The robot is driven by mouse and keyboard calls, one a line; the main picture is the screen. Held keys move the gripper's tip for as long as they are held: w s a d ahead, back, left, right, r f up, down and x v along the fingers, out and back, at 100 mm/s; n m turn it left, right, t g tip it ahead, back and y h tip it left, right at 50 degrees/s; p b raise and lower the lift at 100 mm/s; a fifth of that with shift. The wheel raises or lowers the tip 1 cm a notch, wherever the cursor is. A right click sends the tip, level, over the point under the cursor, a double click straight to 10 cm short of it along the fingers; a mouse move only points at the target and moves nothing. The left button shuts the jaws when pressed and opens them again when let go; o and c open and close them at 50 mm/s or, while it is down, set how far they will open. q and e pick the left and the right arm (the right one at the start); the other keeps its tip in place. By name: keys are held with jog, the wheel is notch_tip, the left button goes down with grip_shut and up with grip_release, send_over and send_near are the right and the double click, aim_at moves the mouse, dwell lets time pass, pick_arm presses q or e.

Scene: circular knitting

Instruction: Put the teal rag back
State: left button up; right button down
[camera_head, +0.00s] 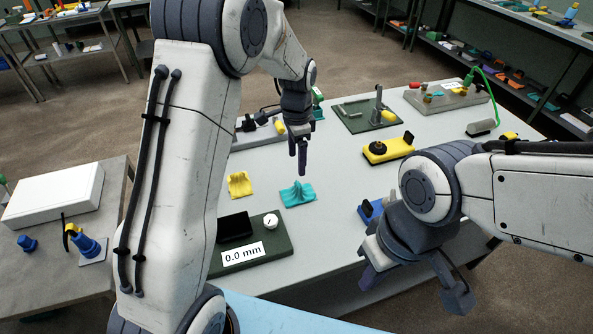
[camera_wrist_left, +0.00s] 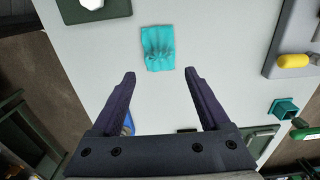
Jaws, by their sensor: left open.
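The teal rag (camera_head: 298,194) lies crumpled on the grey table, its middle bunched up. It also shows in the left wrist view (camera_wrist_left: 158,49), a little beyond the fingertips and roughly centred between them. My left gripper (camera_head: 298,172) points down above and just behind the rag, apart from it. Its two fingers stand wide apart with nothing between them in the left wrist view (camera_wrist_left: 160,74). My right gripper (camera_head: 417,290) is at the front right, with its fingers spread and nothing visible between them.
A yellow rag (camera_head: 240,185) lies left of the teal one. A green gauge base (camera_head: 270,258) reading 0.0 mm stands in front. A blue item (camera_head: 370,211) and a yellow block (camera_head: 388,150) lie to the right. Bare table surrounds the teal rag.

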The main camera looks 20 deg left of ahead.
pick_arm(q)
jog(key=s+d+r+n, duration=0.1)
jog(key=s+d+r, duration=0.25)
jog(key=s, duration=0.25)
jog(key=s+d+r, duration=0.3)
jog(key=s+d, duration=0.2)
jog(key=s, duration=0.1)
jog(key=s+d+n+h, duration=0.1)
jog(key=s+n, duration=0.2)
jog(key=s, duration=1.5)
jog(key=shift+s+d+r, duration=0.25)
jog(key=shift+r, duration=0.2)
